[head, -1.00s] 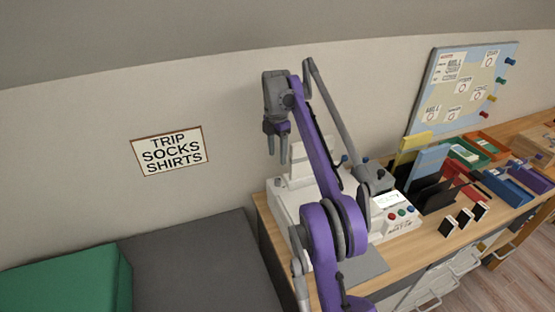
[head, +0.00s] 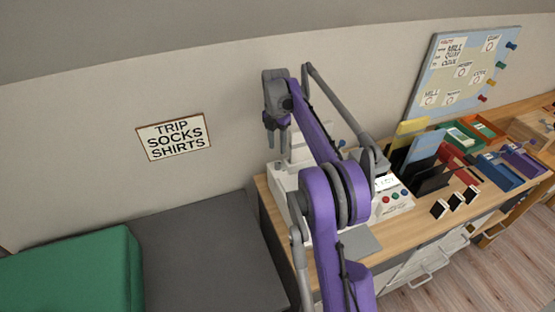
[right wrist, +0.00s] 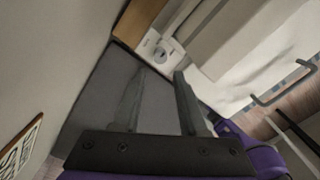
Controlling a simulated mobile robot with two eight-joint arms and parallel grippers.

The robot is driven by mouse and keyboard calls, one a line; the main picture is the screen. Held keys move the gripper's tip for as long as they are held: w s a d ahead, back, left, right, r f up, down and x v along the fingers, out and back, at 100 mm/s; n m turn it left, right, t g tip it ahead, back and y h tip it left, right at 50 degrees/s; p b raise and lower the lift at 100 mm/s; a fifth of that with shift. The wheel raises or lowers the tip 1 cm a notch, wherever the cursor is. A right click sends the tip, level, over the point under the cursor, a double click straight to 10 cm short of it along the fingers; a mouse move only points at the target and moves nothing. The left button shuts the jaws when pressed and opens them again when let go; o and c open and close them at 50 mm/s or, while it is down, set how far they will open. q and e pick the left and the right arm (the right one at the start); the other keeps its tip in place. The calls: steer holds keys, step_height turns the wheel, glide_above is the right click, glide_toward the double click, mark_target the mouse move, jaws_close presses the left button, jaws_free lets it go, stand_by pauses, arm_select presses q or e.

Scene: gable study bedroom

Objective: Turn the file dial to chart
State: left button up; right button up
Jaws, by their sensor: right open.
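The white machine (head: 283,180) stands at the desk's left end, with a small display (head: 386,183) and coloured buttons (head: 397,195) at its right front. My arm covers much of it. In the right wrist view, a pale panel (right wrist: 147,45) carries a round knob (right wrist: 160,52), which looks like the dial. Its labels are too small to read. My left gripper is out of view.
A dark grey surface (head: 205,255) with a green block (head: 75,275) lies left of the desk. A wall sign (head: 174,137) hangs above it. Folders, coloured trays and small black-and-white blocks (head: 455,201) fill the desk's right part. A pinboard (head: 465,70) stands behind.

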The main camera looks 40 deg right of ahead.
mark_target(278, 164)
step_height(278, 164, down, 8)
steer(key=shift+s, duration=0.1)
steer(key=shift+c, duration=0.2)
jaws_close()
